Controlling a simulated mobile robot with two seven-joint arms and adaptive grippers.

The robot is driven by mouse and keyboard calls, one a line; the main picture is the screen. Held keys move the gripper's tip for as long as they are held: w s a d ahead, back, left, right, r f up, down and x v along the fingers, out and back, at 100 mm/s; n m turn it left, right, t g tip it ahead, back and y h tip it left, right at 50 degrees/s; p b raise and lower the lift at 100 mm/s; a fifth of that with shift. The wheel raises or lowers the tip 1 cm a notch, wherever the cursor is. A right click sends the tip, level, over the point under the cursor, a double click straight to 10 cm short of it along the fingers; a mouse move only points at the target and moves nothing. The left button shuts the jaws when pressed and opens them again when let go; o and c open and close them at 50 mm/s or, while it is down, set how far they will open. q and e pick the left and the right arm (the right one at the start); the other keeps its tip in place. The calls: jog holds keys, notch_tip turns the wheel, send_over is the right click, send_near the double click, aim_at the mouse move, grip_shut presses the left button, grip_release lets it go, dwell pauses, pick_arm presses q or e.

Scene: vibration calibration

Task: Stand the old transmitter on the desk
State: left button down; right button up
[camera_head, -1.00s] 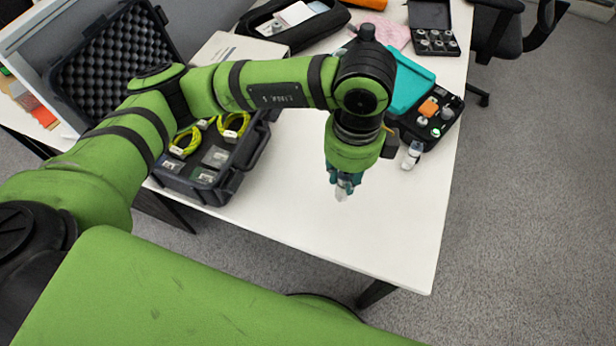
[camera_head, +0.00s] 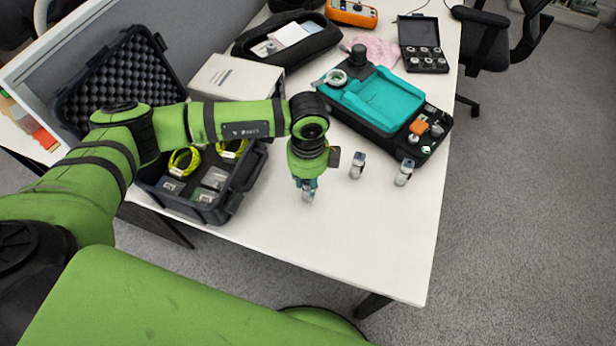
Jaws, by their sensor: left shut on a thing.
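My left gripper (camera_head: 305,186) comes in from the left and points down over the white desk (camera_head: 350,235). It is shut on a small silver-grey cylinder, the transmitter (camera_head: 307,197), whose lower end shows below the fingers. The transmitter looks upright; I cannot tell whether its bottom touches the desk. Two similar small cylinders stand on the desk to the right, one nearer (camera_head: 357,166) and one farther right (camera_head: 403,173). My right gripper is not in view.
An open black case (camera_head: 217,217) with yellow cables is left of the gripper. A black and teal calibrator (camera_head: 375,98) stands behind right. A white box (camera_head: 233,82), a black pouch (camera_head: 290,42) and a socket case (camera_head: 423,45) lie farther back. The front desk is clear.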

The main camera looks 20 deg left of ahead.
pick_arm(q)
jog(key=shift+f, duration=0.1)
jog(key=c, duration=1)
grip_release()
notch_tip(320, 180, up, 12)
jog(key=shift+r+b, duration=0.15)
jog(key=shift+b, duration=0.65)
